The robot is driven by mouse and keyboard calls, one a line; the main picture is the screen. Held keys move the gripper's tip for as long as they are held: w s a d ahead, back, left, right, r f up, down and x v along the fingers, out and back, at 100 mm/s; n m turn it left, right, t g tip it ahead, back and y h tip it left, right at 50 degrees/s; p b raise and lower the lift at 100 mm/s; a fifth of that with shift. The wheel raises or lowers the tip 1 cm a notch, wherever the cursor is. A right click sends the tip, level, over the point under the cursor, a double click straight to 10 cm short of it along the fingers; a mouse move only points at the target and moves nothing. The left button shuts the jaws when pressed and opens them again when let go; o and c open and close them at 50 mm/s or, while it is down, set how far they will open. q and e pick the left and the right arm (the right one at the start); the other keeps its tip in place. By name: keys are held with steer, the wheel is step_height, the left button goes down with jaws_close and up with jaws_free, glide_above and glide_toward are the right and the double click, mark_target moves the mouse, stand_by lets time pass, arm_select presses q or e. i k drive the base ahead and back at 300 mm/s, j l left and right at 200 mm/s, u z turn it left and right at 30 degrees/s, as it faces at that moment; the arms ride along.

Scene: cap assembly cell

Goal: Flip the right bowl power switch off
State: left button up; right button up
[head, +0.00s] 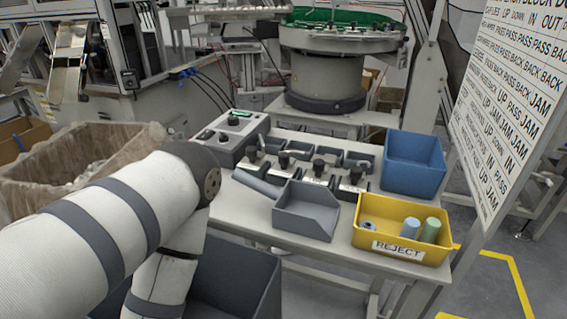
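A grey control box (246,131) sits at the left end of the work table. A round bowl feeder (325,98) with a green interior stands behind the table. My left arm comes in from the left, bends in front of the box's near end and runs down out of the picture. Neither gripper shows.
The table holds several black-topped fixtures (319,168), a grey scoop-shaped bin (305,212), a blue bin (413,165) and a yellow REJECT bin (379,243) with small cylinders. A dark blue bin (262,285) is below. A lettered board (513,110) stands at right.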

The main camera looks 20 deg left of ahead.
mark_target(207, 133)
steer(key=j+u, duration=0.15)
steer(key=u, duration=0.35)
steer(key=k+j+u, duration=0.1)
steer(key=u, duration=0.4)
steer(key=k+j, duration=0.1)
steer(key=j, duration=0.25)
steer(key=z, duration=0.05)
